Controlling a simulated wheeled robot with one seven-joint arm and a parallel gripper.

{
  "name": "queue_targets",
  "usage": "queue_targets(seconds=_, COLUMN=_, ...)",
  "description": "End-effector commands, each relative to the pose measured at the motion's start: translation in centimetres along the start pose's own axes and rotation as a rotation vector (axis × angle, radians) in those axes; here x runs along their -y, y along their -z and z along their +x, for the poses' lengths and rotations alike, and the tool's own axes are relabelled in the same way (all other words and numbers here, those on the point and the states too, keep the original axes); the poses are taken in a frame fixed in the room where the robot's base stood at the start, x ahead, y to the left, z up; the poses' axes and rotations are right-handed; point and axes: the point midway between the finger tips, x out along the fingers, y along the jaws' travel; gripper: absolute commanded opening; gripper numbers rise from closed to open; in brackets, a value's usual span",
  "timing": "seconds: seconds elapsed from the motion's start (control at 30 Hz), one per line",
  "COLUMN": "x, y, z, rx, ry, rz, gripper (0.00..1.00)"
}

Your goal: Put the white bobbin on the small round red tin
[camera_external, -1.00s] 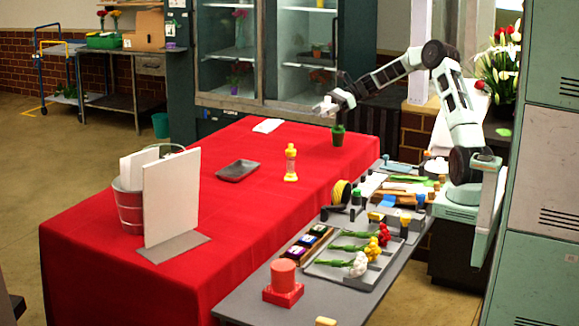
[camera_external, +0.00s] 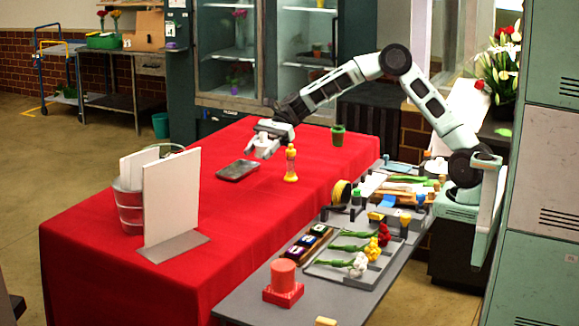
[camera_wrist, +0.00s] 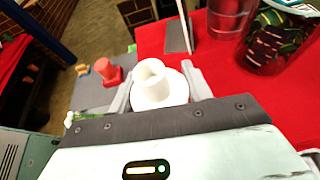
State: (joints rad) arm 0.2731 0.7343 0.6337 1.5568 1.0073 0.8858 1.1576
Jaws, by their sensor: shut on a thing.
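The white bobbin (camera_wrist: 152,84), a hollow spool with a wide round flange, sits between the fingers of my gripper (camera_wrist: 160,90) in the wrist view. My gripper (camera_external: 265,148) is shut on it above the red-covered table, near the dark tray; in the external view the bobbin blends with the pale fingers. A red round cylinder on a square red base (camera_external: 283,280) stands on the grey side table at the front. It also shows in the wrist view (camera_wrist: 112,75), beyond the bobbin and apart from it. I cannot tell for sure whether this is the small round red tin.
A dark tray (camera_external: 238,170) and a yellow bottle (camera_external: 290,165) stand near my gripper. A green pot (camera_external: 338,135) is behind. The red cloth's front (camera_external: 235,235) is clear.

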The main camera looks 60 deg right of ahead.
Motion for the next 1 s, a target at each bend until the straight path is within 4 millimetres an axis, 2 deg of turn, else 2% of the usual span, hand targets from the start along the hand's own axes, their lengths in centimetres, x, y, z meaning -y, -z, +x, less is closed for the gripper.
queue_targets(seconds=0.03, x=-1.4, y=-1.0, z=2.4, rx=0.0, ry=-0.037, rz=-0.015, gripper=0.26)
queue_targets(seconds=0.2, x=-6.3, y=-3.9, z=9.2, rx=0.001, ry=-0.144, rz=-0.059, gripper=0.26)
queue_targets(seconds=0.4, x=-13.4, y=-6.9, z=16.3, rx=0.002, ry=-0.269, rz=-0.111, gripper=0.26)
queue_targets(seconds=0.5, x=-16.9, y=-8.1, z=19.1, rx=0.002, ry=-0.323, rz=-0.133, gripper=0.26)
queue_targets(seconds=0.6, x=-19.8, y=-9.0, z=21.1, rx=0.003, ry=-0.367, rz=-0.151, gripper=0.26)
queue_targets(seconds=0.8, x=-23.8, y=-10.1, z=23.5, rx=0.003, ry=-0.422, rz=-0.173, gripper=0.26)
queue_targets(seconds=0.9, x=-25.2, y=-10.4, z=24.2, rx=0.004, ry=-0.442, rz=-0.181, gripper=0.26)
queue_targets(seconds=1.0, x=-24.9, y=-8.6, z=24.9, rx=0.002, ry=-0.438, rz=-0.175, gripper=0.26)
